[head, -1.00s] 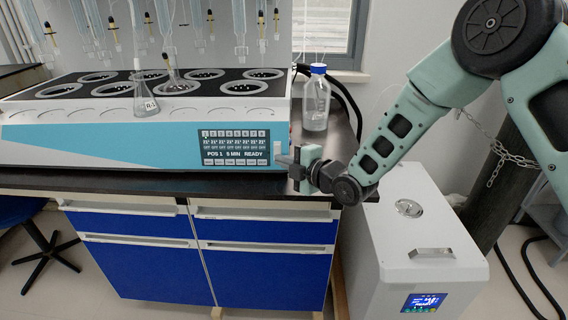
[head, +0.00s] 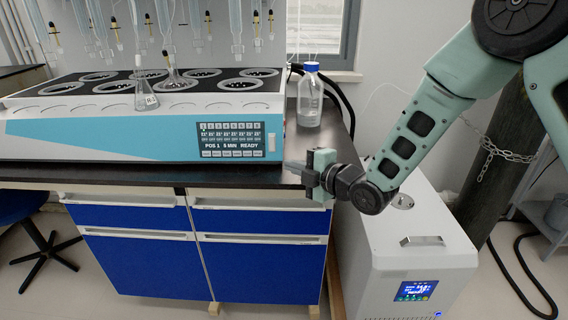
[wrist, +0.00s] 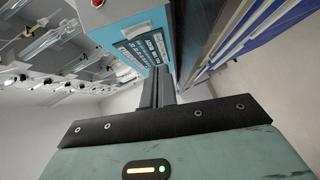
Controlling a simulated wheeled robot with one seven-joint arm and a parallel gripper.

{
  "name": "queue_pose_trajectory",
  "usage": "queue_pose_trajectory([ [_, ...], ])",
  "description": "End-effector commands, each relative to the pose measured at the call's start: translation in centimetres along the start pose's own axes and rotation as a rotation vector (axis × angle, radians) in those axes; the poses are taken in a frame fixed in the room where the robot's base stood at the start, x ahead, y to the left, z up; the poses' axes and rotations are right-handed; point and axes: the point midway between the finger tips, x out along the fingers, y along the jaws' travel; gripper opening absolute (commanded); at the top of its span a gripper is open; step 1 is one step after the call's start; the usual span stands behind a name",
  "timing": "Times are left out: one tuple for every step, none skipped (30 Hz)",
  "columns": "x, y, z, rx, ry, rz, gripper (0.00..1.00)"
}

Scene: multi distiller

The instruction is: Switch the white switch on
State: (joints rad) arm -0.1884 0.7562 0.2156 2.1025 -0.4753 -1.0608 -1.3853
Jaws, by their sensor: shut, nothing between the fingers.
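The white switch (head: 272,144) is a small pale upright rectangle on the blue front panel of the distiller (head: 100,140), just right of its dark display (head: 231,140). It is too small to tell which way it is set. My gripper (head: 290,164) is shut and empty, just right of and slightly below the switch, with its fingers pointing left. A small gap shows between fingertips and switch in the head view.
A blue-capped glass bottle (head: 310,98) stands on the dark bench right of the distiller. A labelled flask (head: 146,97) stands at the distiller's front. Blue drawers (head: 262,220) are below. A white floor unit (head: 410,245) stands right of the bench, below my arm.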

Motion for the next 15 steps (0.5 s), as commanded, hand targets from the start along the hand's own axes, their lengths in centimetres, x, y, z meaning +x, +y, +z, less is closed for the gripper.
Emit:
queue_pose_trajectory([
  [-0.9,-0.2,0.1,0.0,-0.002,-0.001,0.0],
  [-1.4,-0.3,0.1,0.0,-0.002,-0.001,0.0],
  [-2.0,-0.4,0.1,0.001,-0.003,-0.001,0.0],
  [-2.4,-0.4,0.1,0.0,-0.003,-0.001,0.0],
  [-2.8,-0.5,0.1,0.0,-0.002,-0.001,0.0],
  [-3.3,-0.6,0.1,0.0,-0.001,-0.001,0.0],
  [-3.5,-0.6,0.1,0.0,-0.001,0.0,0.0],
  [-3.8,-0.6,0.1,0.0,-0.001,0.0,0.0],
  [-4.0,-0.6,0.1,0.0,0.0,0.0,0.0],
  [-4.2,-0.6,0.1,0.0,0.0,0.0,0.0],
  [-4.3,-0.6,0.1,0.0,0.0,0.001,0.0],
  [-4.3,-0.6,0.1,0.0,-0.001,0.0,0.0],
  [-4.4,-0.7,0.1,0.0,-0.001,0.0,0.0],
  [-4.4,-0.7,0.1,0.0,-0.001,0.0,0.0],
  [-4.4,-0.7,0.1,0.0,-0.001,0.0,0.0],
])
